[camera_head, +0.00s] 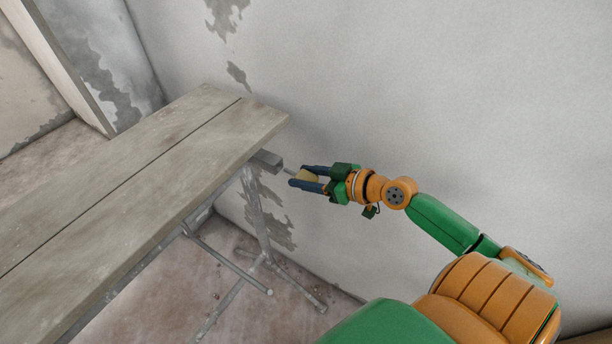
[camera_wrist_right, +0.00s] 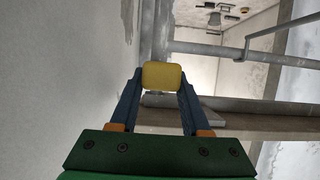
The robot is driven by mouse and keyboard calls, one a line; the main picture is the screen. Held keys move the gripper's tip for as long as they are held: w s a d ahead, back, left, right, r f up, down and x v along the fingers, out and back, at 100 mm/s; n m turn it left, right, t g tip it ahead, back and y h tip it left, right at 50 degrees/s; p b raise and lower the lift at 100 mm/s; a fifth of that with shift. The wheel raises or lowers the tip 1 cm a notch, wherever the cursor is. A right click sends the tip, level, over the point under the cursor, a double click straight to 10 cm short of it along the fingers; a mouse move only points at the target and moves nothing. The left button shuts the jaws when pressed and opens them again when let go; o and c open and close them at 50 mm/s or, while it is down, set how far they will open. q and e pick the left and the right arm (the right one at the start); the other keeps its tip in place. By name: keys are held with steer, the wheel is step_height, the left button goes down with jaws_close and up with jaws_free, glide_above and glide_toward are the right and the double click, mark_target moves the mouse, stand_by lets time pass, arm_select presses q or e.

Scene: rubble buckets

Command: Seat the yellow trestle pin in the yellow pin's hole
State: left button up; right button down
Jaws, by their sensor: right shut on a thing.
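The yellow trestle pin (camera_head: 307,175) has a yellow block-like head, held between the blue fingertips of my right gripper (camera_head: 306,178). A thin grey shank runs from the head toward the grey end of the trestle's crossbar (camera_head: 266,160), under the right end of the plank table. In the right wrist view the pin's yellow head (camera_wrist_right: 163,76) sits between the fingertips of my right gripper (camera_wrist_right: 160,88), with grey trestle metal beyond it. The hole is hidden, so I cannot tell whether the shank tip is in it. My left gripper is not in view.
The plank top (camera_head: 150,160) lies above and left of the pin. Trestle legs (camera_head: 255,210) stand below it on the dusty floor. The peeling wall (camera_head: 420,90) is close behind my right gripper. A plank edge crosses the right wrist view (camera_wrist_right: 230,122).

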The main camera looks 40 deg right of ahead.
mark_target(288, 170)
steer(key=shift+w+a, duration=0.3)
steer(key=shift+w, duration=0.4)
steer(key=shift+w+a, duration=0.25)
steer(key=shift+w, duration=0.45)
steer(key=shift+w, duration=0.1)
steer(key=shift+w+a, duration=0.2)
steer(key=shift+w, duration=0.25)
steer(key=shift+w+a, duration=0.2)
steer(key=shift+w, duration=0.25)
steer(key=shift+c, duration=1.4)
jaws_free()
steer(key=shift+s, duration=0.1)
